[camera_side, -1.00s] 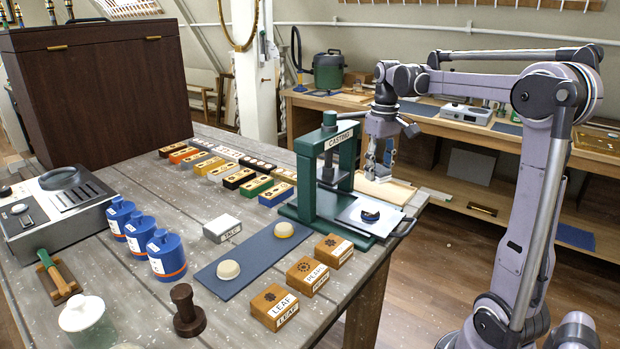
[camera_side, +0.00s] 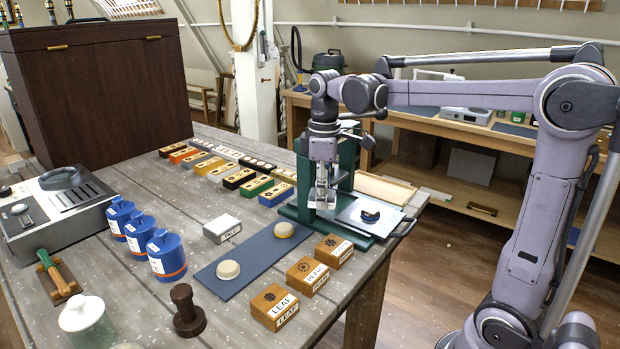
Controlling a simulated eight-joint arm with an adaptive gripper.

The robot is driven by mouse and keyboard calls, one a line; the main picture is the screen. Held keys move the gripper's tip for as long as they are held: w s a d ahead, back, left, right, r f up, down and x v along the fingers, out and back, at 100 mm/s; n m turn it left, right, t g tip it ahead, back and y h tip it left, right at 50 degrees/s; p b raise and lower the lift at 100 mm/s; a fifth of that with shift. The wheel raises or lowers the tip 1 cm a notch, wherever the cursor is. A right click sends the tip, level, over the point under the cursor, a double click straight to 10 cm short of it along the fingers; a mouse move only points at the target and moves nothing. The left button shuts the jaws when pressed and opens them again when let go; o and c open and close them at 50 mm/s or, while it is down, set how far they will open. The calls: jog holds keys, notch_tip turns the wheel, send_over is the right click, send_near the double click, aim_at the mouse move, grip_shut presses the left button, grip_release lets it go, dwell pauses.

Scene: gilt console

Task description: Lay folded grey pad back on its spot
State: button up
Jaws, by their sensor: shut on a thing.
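My gripper (camera_side: 322,203) points down in front of the green casting press (camera_side: 347,170), over its left part, and hides some of it. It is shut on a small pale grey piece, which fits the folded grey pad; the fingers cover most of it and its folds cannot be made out. It appears held above the press base, though the exact gap cannot be told.
A blue mat (camera_side: 240,268) with two cream discs lies left of my gripper. Wooden LEAF (camera_side: 275,306) and similar blocks stand in front. A grey TALC block (camera_side: 222,229) and coloured blocks (camera_side: 240,178) are to the left. A pale board (camera_side: 385,188) lies behind the press.

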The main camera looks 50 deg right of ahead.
jog(key=s+a+f+n, duration=0.1)
jog(key=s+a+n, duration=0.1)
jog(key=a+n, duration=0.6)
jog(key=s+a+n, duration=0.3)
jog(key=a+n, duration=0.1)
jog(key=a, duration=0.8)
jog(key=a+f, duration=0.2)
jog(key=a, duration=0.1)
jog(key=a+f, duration=0.2)
jog(key=a, duration=0.2)
jog(key=a+f, duration=0.3)
jog(key=a, duration=0.1)
jog(key=shift+s+a, duration=0.15)
jog(key=shift+a, duration=0.05)
jog(key=shift+f, duration=2.05)
jog(key=shift+f, duration=0.1)
jog(key=o, duration=1)
